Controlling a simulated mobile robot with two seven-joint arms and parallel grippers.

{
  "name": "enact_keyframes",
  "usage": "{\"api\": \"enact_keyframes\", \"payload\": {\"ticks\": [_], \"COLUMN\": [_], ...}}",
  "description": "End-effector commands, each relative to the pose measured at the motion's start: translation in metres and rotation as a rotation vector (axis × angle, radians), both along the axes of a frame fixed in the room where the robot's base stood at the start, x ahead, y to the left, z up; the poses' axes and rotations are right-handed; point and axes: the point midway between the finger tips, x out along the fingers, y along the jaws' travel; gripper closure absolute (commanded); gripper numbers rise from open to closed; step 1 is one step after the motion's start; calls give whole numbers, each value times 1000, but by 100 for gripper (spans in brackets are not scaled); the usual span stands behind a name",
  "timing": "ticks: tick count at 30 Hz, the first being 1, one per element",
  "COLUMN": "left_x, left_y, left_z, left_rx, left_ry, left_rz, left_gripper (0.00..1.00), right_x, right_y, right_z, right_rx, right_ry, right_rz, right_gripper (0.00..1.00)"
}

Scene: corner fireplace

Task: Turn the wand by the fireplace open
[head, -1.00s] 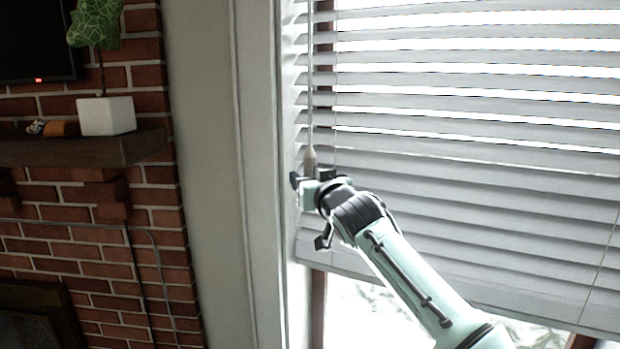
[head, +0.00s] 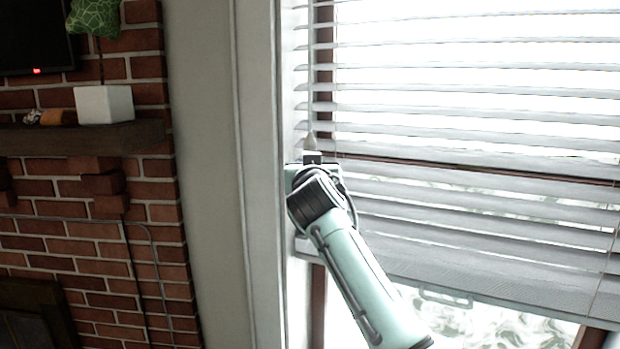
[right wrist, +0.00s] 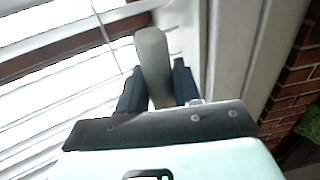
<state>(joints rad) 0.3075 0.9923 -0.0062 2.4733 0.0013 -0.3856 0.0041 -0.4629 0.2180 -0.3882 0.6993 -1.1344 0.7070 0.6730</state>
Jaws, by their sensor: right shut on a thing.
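The wand is a thin rod with a pale, thicker handle (head: 310,142), hanging at the left edge of the white blind (head: 470,130). My right gripper (head: 311,158) is at the lower part of the handle. In the right wrist view the wand handle (right wrist: 153,60) stands between the two dark fingers of my right gripper (right wrist: 158,88), which is shut on it. The blind's slats are tilted apart with bright gaps, widest in the upper part; the lower slats lie closer together. My left gripper is not in view.
The window frame (head: 258,180) stands just left of the wand. Further left are the brick wall (head: 75,245) and a wooden mantel (head: 70,137) with a white planter (head: 104,104). Bare window glass shows below the blind.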

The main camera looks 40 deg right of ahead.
Motion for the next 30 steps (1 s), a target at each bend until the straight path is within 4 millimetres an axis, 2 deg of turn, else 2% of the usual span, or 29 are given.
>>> {"api": "enact_keyframes", "payload": {"ticks": [9,15,30], "left_x": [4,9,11], "left_y": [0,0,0], "left_z": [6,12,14], "left_rx": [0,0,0], "left_ry": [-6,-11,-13], "left_rz": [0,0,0], "left_gripper": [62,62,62], "right_x": [2,1,0], "right_y": [1,1,-1], "right_z": [1,1,0], "right_rx": [2,3,5], "right_ry": [6,5,5], "right_rz": [-224,-313,-365], "right_gripper": [98,98,98]}}
